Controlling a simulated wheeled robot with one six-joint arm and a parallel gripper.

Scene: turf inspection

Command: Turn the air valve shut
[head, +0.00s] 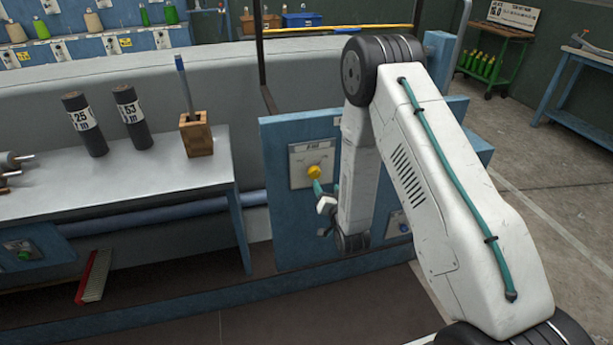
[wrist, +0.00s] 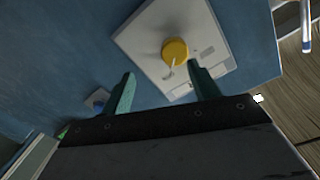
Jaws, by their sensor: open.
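The air valve is a round yellow knob (head: 314,172) on a pale plate (head: 300,160) fixed to a blue panel. In the wrist view the yellow knob (wrist: 175,50) sits on the plate (wrist: 205,25), ahead of and between my two green fingers. A small pale pointer or lever shows at the knob's lower edge. My gripper (wrist: 160,85) is open and empty. The fingers look apart from the knob. In the head view my gripper (head: 322,194) is just below the knob, partly hidden by my arm.
The blue panel (head: 280,215) also carries a blue round fitting (head: 399,222) low at the right. Left of it a grey table (head: 130,175) holds two dark cylinders (head: 85,124) and a wooden block (head: 196,134) with a blue-handled tool.

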